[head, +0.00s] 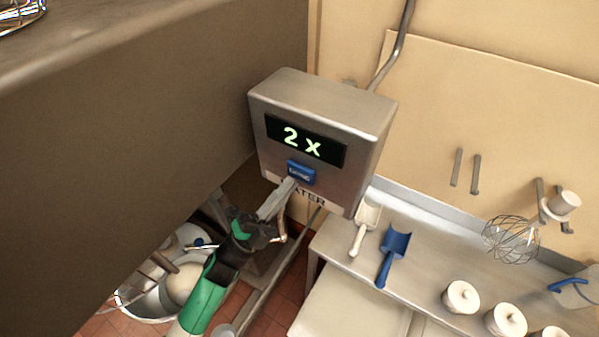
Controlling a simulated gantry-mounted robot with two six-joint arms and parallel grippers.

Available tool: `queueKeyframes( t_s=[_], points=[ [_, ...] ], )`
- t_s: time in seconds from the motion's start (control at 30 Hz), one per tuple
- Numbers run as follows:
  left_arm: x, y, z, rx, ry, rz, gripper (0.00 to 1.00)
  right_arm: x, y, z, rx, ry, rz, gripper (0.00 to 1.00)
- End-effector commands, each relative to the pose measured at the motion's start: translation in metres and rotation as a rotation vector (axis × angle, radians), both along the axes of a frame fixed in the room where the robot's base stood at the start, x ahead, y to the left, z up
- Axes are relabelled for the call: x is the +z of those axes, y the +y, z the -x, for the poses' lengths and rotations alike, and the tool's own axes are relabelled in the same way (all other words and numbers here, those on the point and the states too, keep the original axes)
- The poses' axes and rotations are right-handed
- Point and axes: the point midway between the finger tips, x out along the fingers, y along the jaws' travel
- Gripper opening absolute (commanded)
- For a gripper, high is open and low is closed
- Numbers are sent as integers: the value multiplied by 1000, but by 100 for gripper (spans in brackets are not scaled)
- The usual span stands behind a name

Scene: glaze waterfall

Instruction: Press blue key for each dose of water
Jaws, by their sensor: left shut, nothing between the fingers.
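A grey metal water dispenser box (318,98) hangs on the wall in the middle of the head view. Its dark display (330,151) reads "2 x" in light green characters. The blue key (301,172) sits on the front face below the display, with small lettering on it. A label ending in "ATER" shows at the lower edge, partly covered by my gripper. My left gripper (289,186) is shut and empty. Its fingertips are at the lower edge of the blue key; I cannot tell whether they touch it. My right gripper is not in view.
A large metal bowl (140,301) stands below at left. At right a counter (424,225) holds a white scoop (365,226), a blue scoop (393,255) and several white lidded jars (461,297). A whisk (511,240) hangs near the wall. A dark hood-like panel (120,140) fills the upper left.

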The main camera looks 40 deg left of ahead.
Motion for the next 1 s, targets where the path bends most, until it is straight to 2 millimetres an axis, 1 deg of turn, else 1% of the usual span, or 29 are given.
queueKeyframes(
  t_s=[0.37, 1.0],
  points=[
    [-1, 2, -8, -1, 0, -1, 0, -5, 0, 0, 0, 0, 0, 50],
    [0, 3, -12, 0, 0, 0, 0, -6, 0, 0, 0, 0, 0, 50]
  ],
)
